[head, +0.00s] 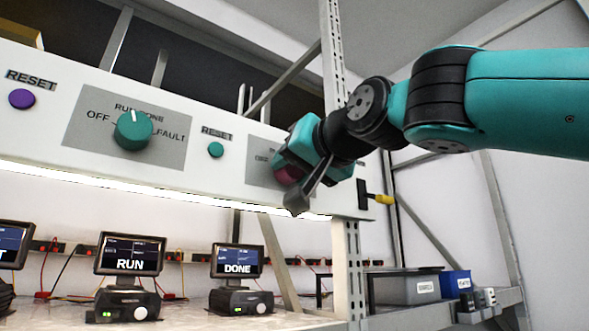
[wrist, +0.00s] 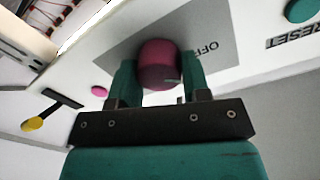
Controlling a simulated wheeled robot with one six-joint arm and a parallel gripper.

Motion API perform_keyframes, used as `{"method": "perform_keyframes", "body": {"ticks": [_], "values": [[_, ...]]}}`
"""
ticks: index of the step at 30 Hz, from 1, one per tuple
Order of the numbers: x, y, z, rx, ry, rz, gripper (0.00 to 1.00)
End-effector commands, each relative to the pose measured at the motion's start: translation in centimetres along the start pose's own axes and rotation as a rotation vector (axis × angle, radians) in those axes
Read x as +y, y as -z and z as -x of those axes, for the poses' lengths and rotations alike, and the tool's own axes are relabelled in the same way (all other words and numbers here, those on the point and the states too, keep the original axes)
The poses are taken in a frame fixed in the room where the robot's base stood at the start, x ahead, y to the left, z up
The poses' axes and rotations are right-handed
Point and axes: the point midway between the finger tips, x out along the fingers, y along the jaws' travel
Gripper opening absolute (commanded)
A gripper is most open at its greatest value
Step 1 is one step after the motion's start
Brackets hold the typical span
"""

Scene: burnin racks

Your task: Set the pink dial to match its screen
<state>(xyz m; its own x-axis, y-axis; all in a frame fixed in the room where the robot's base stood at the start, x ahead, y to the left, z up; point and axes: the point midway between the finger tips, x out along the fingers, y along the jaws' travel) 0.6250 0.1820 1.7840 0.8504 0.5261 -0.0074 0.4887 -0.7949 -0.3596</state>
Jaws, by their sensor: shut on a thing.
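The pink dial (head: 287,174) is on the white panel at the right, mostly hidden by my gripper (head: 296,160) in the head view. In the wrist view the pink dial (wrist: 159,63) sits between my two teal fingers, which are shut on its sides. The word OFF shows beside it; the other labels are hidden, and I cannot tell where its pointer stands. A screen reading DONE (head: 237,261) stands below and left of the pink dial. A screen reading RUN (head: 130,254) stands further left, below the teal dial (head: 133,130).
A teal reset button (head: 215,149) is left of my gripper and a purple one (head: 22,98) is at far left. A pink button (wrist: 100,91) and a yellow-tipped black lever (wrist: 34,123) are near my gripper. A metal upright (head: 333,60) stands behind my arm.

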Motion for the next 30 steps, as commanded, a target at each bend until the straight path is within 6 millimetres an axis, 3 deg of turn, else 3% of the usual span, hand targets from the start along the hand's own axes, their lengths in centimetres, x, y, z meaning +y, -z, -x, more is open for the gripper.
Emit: {"method": "perform_keyframes", "body": {"ticks": [30], "values": [[0.38,-0.14,-0.03,-0.038,-0.011,-0.951,0.19]]}}
